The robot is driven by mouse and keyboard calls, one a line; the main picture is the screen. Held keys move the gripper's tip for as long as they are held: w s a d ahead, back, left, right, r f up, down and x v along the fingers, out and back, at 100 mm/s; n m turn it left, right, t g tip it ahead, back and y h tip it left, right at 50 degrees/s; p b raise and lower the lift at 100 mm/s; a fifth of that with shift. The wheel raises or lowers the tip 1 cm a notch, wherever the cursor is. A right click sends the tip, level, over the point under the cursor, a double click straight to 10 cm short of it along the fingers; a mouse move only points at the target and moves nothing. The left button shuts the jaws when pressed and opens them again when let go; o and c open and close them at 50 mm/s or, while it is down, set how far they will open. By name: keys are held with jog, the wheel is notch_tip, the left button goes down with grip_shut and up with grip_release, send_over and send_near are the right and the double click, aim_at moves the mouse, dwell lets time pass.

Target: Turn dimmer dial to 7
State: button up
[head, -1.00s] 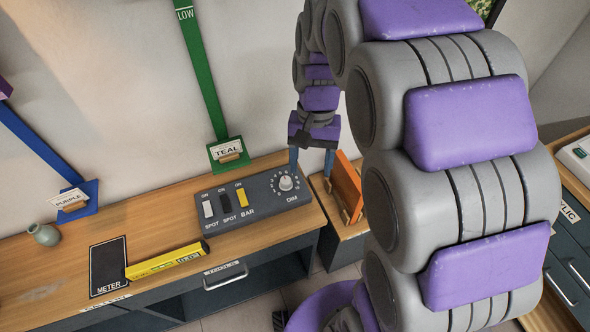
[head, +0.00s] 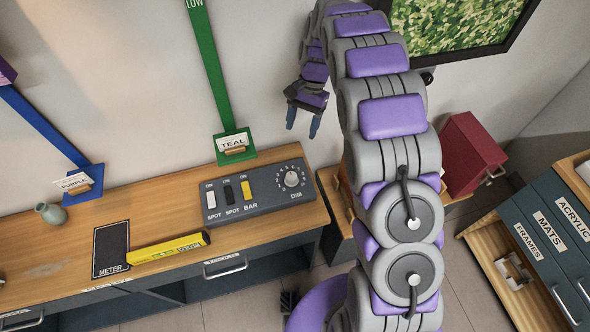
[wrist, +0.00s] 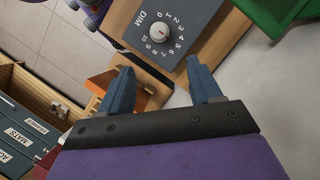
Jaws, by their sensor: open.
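The dimmer dial (head: 291,179) is a white round knob on the right end of a dark grey control box (head: 222,213), with numbers around it and DIM below. The box lies on the wooden desk. In the wrist view the dial (wrist: 160,33) shows a red mark, and its numbers run from 0 to 10; which number the mark points to is too small to tell for sure. My gripper (head: 302,122) is open and empty, above and behind the dial, against the wall. In the wrist view the open fingers (wrist: 162,90) are apart from the dial.
The box also has white, black and yellow switches (head: 228,194). A yellow block (head: 168,247) and the black METER pad (head: 111,250) lie left on the desk (head: 300,226). A green TEAL holder (head: 235,147) is on the wall behind. A red box (head: 472,155) stands right of my arm.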

aim_at(292, 174)
jog(key=b+x, duration=0.3)
jog(key=x, duration=1.4)
jog(key=shift+d, duration=0.1)
jog(key=shift+c, duration=0.3)
jog(key=c, duration=1)
jog(key=shift+r, duration=0.1)
